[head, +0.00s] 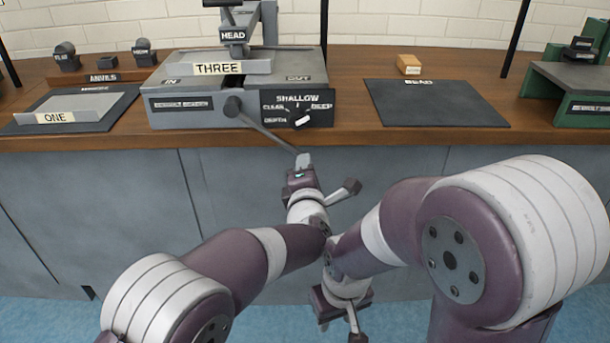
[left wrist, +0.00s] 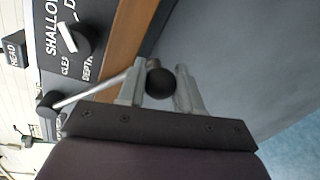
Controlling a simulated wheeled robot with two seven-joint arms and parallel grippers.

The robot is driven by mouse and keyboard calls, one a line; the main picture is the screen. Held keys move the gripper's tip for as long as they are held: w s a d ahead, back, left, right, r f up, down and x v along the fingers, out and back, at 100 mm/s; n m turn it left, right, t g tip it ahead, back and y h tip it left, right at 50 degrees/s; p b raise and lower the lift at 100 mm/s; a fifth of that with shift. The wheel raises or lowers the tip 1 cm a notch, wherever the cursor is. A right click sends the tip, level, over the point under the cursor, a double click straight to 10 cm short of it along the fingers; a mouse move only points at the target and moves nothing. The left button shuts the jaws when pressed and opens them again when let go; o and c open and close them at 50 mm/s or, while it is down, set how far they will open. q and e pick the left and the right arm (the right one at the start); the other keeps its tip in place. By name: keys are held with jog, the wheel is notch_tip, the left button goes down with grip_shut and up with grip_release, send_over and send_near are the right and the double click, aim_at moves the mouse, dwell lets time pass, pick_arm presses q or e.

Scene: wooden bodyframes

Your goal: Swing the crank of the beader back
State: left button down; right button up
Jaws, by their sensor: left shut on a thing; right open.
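The beader (head: 190,113) is a grey machine on the wooden bench, with a dark front panel at its right. Its crank (head: 265,130) runs from a dark hub on the front, down and right past the bench edge. My left gripper (head: 303,162) is at the crank's outer end. In the left wrist view the black crank knob (left wrist: 160,83) sits between the two fingers (left wrist: 160,92), which are shut on it; the rod (left wrist: 92,92) runs left to the hub (left wrist: 48,103). My right gripper (head: 340,331) hangs low before the cabinet, open and empty.
A depth dial (head: 299,117) is on the beader's front panel, right of the hub. A plate marked THREE (head: 217,68) lies on the beader. A dark mat marked BEAD (head: 435,104) lies to the right, a tray marked ONE (head: 75,108) to the left. Grey cabinet fronts (head: 500,150) stand below.

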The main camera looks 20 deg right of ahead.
pick_arm(q)
jog(key=shift+d+r, duration=0.1)
jog(key=shift+r, duration=0.1)
dwell(0.3)
jog(key=c, duration=0.8)
grip_release()
jog(key=shift+f, duration=0.1)
